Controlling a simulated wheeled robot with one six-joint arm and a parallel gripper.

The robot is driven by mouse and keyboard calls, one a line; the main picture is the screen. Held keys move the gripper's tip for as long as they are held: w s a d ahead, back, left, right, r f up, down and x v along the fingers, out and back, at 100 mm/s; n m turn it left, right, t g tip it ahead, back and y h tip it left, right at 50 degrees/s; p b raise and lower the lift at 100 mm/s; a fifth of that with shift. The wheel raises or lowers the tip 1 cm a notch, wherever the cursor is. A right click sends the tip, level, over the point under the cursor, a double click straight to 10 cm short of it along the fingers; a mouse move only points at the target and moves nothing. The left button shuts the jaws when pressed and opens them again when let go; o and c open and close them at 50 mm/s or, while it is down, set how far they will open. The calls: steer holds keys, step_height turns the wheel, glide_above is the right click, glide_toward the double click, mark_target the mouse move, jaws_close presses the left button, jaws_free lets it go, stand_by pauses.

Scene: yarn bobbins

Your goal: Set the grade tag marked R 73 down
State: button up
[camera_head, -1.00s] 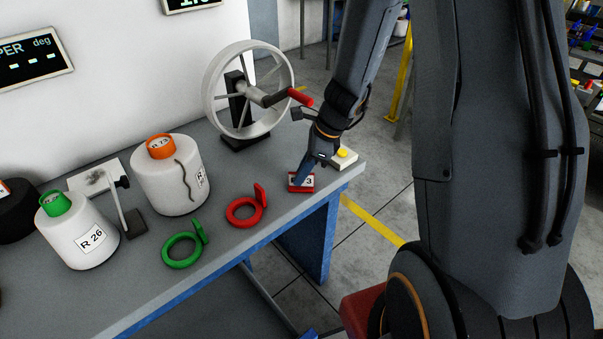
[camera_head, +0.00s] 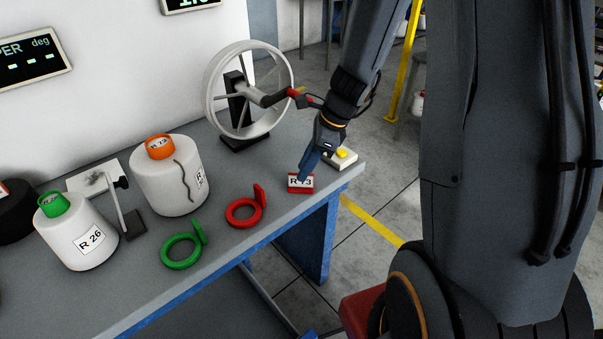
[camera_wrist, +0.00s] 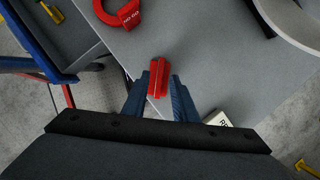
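The grade tag marked R 73 (camera_head: 300,188) is a red piece with a white label, its middle digit partly hidden by a fingertip. It stands on the grey bench near the front right corner. My gripper (camera_head: 304,175) is just above and behind it. In the wrist view the red tag (camera_wrist: 158,80) shows between the two blue fingertips (camera_wrist: 160,88), which look open, with narrow gaps at its sides.
A white box with a yellow button (camera_head: 342,158) stands close to my gripper. A red ring (camera_head: 244,213) and a green ring (camera_head: 182,252) lie left. A handwheel (camera_head: 214,92) stands behind. White bobbins (camera_head: 170,188) stand farther left. The bench's front edge is near.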

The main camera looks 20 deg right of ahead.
steer(key=v, duration=0.9)
steer(key=s+a+f+n+h, duration=0.1)
steer(key=s+n, duration=0.4)
steer(key=n, duration=0.6)
steer(key=s+a+f+n+h, duration=0.1)
steer(key=s+a+n+h, duration=0.2)
steer(key=s+n, duration=0.3)
steer(key=n+b, duration=0.1)
steer(key=n, duration=0.4)
steer(key=shift+s+f, duration=0.2)
steer(key=shift+a, duration=0.15)
steer(key=shift+f+b, duration=0.35)
steer(key=shift+f, duration=0.15)
